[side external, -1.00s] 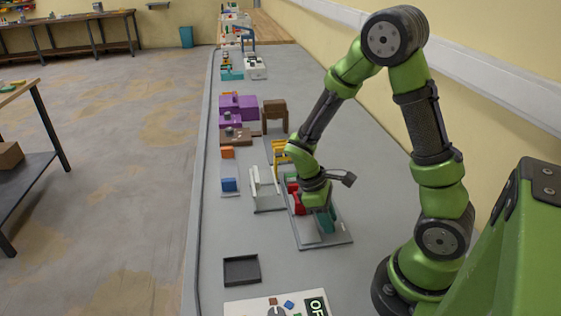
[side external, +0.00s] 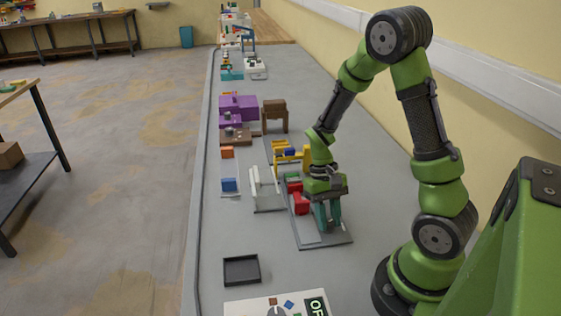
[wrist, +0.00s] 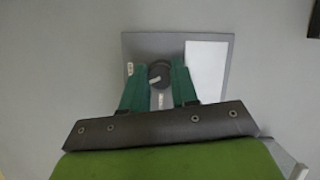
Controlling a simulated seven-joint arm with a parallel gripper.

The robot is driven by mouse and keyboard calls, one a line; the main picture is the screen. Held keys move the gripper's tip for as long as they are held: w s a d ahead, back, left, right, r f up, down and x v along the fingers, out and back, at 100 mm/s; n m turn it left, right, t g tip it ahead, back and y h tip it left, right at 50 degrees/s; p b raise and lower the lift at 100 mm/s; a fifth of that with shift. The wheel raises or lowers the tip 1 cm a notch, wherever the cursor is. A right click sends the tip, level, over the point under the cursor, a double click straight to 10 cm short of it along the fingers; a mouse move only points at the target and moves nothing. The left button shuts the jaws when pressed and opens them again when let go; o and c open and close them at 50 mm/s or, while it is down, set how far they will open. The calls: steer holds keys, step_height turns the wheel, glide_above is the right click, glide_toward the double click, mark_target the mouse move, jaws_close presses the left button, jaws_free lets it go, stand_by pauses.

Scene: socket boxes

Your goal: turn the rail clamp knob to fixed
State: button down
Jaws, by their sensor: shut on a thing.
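The rail clamp knob (wrist: 159,72) is a dark round knob with a pale pointer mark, on a grey base plate (wrist: 140,46) in the wrist view. The pointer lies slanted; which end it points with is hard to tell. One small pale label is left of the knob and another below it; their words are too small to read. My gripper (wrist: 160,76) has its teal fingers on either side of the knob, shut on it. In the side view my gripper (side external: 328,226) points down over the plate (side external: 311,241), and the knob is hidden there.
A pale panel (wrist: 206,72) lies on the plate right of the knob. Red blocks (side external: 299,204) and a white upright fixture (side external: 266,190) stand close to the gripper's left. A dark tray (side external: 241,270) is nearer the camera. The bench between is clear.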

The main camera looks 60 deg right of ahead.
steer(key=m, duration=0.2)
steer(key=m+t+y, duration=0.1)
steer(key=m, duration=0.2)
steer(key=shift+d+t, duration=0.1)
steer(key=shift+t, duration=0.2)
stand_by(0.4)
steer(key=c, duration=0.9)
jaws_free()
steer(key=shift+o, duration=0.2)
steer(key=shift+r, duration=0.1)
steer(key=v, duration=1.6)
steer(key=shift+d+r, duration=0.3)
steer(key=shift+d, duration=0.05)
